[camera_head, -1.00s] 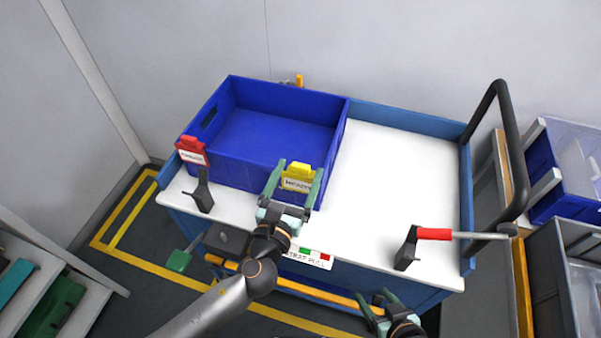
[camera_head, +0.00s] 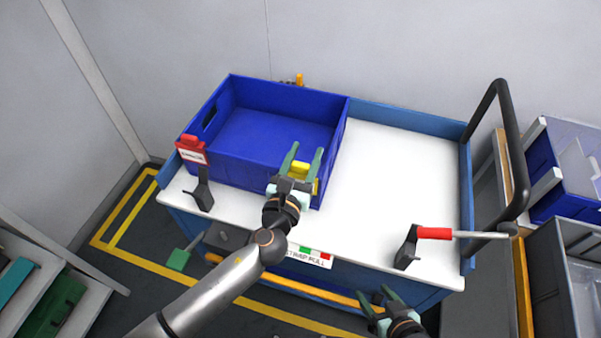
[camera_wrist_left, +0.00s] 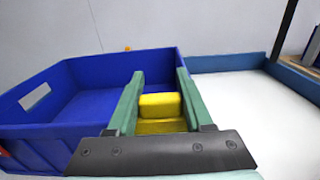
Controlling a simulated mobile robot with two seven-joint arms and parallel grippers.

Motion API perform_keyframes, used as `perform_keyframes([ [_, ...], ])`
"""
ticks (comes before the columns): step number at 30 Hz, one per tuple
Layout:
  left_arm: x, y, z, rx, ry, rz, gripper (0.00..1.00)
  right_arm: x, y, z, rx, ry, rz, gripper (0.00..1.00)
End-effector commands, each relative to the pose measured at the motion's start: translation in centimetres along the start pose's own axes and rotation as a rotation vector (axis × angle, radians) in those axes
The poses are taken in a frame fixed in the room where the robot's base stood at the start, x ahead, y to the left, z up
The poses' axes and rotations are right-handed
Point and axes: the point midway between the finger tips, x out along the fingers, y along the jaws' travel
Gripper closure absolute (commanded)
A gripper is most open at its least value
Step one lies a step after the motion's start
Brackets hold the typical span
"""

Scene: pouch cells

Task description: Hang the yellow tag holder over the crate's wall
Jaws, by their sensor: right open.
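The yellow tag holder (camera_head: 301,168) is at the blue crate's front wall, near its right front corner. My gripper hides its label and lower part, so I cannot tell whether it straddles the wall. The blue crate (camera_head: 225,167) stands empty on the cart. My left gripper (camera_head: 306,147) has its fingers either side of the holder, close against its sides, with the tips reaching past it over the crate. The left wrist view shows the holder's yellow block (camera_wrist_left: 160,106) between both fingers. My right gripper (camera_head: 377,302) is open and empty at the cart's front edge.
A red tag holder (camera_head: 191,154) is on the crate's left front corner.

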Motion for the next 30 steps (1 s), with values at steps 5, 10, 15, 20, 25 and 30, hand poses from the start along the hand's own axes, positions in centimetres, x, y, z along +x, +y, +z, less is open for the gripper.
perform_keyframes([
  [5, -0.02, 0.01, -0.02, 0.0, 0.0, 0.0, 0.7, 0.0, 0.01, -0.02, 0.0, 0.0, 0.0, 0.34],
  [10, -0.03, 0.01, -0.03, 0.0, 0.001, 0.0, 0.89, 0.0, 0.02, -0.03, 0.0, 0.001, 0.0, 0.34],
  [15, -0.02, 0.01, -0.02, 0.0, 0.0, 0.0, 1.0, 0.0, 0.01, -0.03, 0.0, 0.001, 0.0, 0.34],
  [20, -0.02, 0.01, -0.03, 0.0, 0.001, 0.0, 1.0, 0.0, 0.01, -0.04, 0.0, 0.001, 0.0, 0.34],
  [25, 0.07, 0.18, 0.18, 0.0, 0.0, 0.0, 1.0, -0.14, 0.0, -0.19, 0.0, 0.001, 0.0, 0.34],
  [30, 0.38, 0.76, 0.79, 0.0, 0.0, 0.0, 1.0, -0.57, -0.04, -0.65, 0.0, 0.001, 0.0, 0.34],
])
